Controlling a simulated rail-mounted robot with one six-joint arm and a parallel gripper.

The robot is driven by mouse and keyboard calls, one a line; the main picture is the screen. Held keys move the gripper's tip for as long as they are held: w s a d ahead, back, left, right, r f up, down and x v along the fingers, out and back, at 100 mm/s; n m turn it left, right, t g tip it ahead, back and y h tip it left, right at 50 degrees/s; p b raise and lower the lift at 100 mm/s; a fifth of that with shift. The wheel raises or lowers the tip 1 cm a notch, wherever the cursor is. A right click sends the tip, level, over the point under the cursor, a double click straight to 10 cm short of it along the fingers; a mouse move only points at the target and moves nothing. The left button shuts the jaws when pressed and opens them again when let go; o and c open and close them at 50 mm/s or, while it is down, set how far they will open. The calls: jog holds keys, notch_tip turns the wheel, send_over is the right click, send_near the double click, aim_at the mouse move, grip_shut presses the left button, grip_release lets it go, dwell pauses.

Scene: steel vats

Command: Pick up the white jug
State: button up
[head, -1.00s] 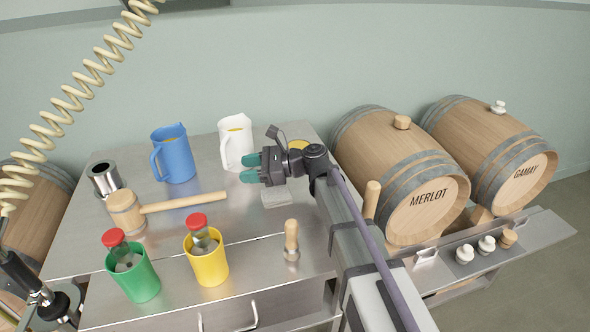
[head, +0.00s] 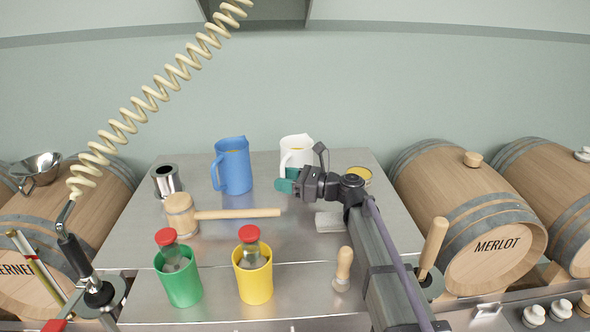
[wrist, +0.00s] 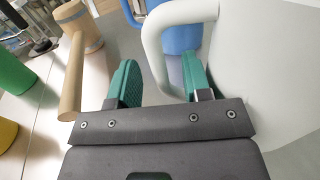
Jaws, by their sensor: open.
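In the wrist view the jug's body (wrist: 270,70) fills the right side. The handle (wrist: 155,58) shows between my two fingers (wrist: 160,80), with the right finger between handle and body. I cannot tell whether either finger touches the jug.
A blue jug (head: 233,166) stands left of the white one. A mallet (head: 180,213), steel cup (head: 166,181), green cup (head: 181,280) and yellow cup (head: 253,278) are further left or nearer. A yellow-topped tin (head: 358,176) is to the right. Barrels (head: 465,215) flank the table.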

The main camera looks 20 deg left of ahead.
grip_shut()
dwell(0.3)
dwell(1.1)
